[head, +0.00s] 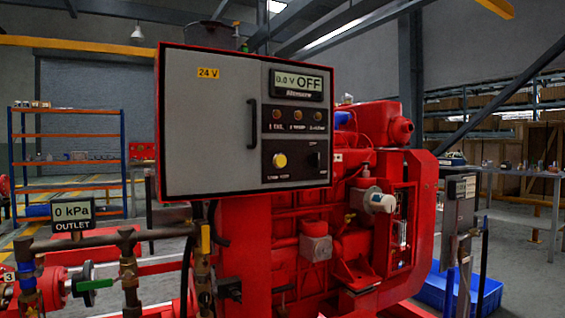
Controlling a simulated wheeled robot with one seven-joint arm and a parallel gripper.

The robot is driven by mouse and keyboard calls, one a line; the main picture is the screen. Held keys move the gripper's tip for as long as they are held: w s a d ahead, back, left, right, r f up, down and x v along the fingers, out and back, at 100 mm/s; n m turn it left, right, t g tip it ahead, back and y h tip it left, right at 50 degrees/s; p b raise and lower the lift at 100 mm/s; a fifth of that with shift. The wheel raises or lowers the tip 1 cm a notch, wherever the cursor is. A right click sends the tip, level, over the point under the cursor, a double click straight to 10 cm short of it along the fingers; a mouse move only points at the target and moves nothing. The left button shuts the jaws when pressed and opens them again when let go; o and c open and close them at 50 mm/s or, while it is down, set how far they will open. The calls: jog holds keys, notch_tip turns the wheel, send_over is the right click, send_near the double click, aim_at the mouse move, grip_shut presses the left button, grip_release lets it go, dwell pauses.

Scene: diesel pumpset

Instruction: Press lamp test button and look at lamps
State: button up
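The grey control cabinet (215,125) with a red frame stands in the middle of the head view, on the red pumpset. Its black panel holds a display (297,84) reading "0.0 V OFF". Below the display is a row of three small amber-brown lamps (297,115), which look unlit or dim. Under the lamps are a yellow round button (280,160) and a small black switch (315,160). The labels under the button and lamps are too small to read surely. My gripper is not in view.
A red diesel engine (345,220) fills the space below and right of the cabinet. Pipes with a "0 kPa OUTLET" gauge (73,213) stand at lower left. A blue crate (460,288) and a grey box on a post (460,205) are at right. Shelves (68,137) stand behind.

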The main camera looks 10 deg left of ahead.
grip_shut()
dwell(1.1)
